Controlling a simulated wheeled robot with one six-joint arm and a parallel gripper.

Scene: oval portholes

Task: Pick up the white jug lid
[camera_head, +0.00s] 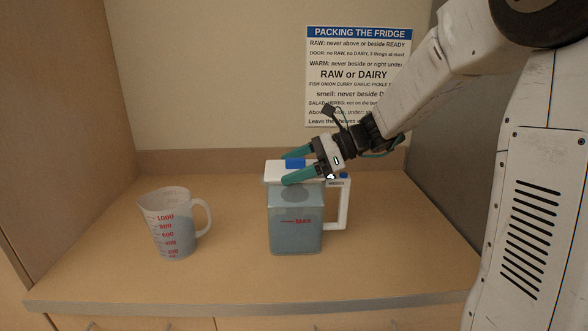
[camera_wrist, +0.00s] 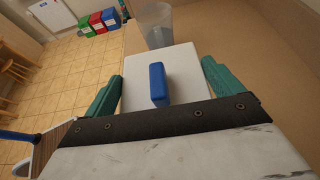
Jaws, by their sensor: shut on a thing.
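The white jug lid (camera_head: 276,173) lies across the top of a clear jug (camera_head: 296,228) on the counter, with a blue raised piece (camera_head: 295,163) on it. The jug has a white handle (camera_head: 343,210) on its right and holds something bluish-grey. My gripper (camera_head: 291,168) reaches in from the upper right, its teal fingers on either side of the lid, shut on it. In the wrist view the lid (camera_wrist: 183,68) lies between the fingers with the blue piece (camera_wrist: 157,85) in the middle. I cannot tell whether the lid is lifted off the jug.
A clear measuring cup (camera_head: 170,225) with red markings stands on the counter to the left; it also shows beyond the lid in the wrist view (camera_wrist: 156,22). A printed sign (camera_head: 355,60) hangs on the back wall. The counter (camera_head: 110,250) has free room around both vessels.

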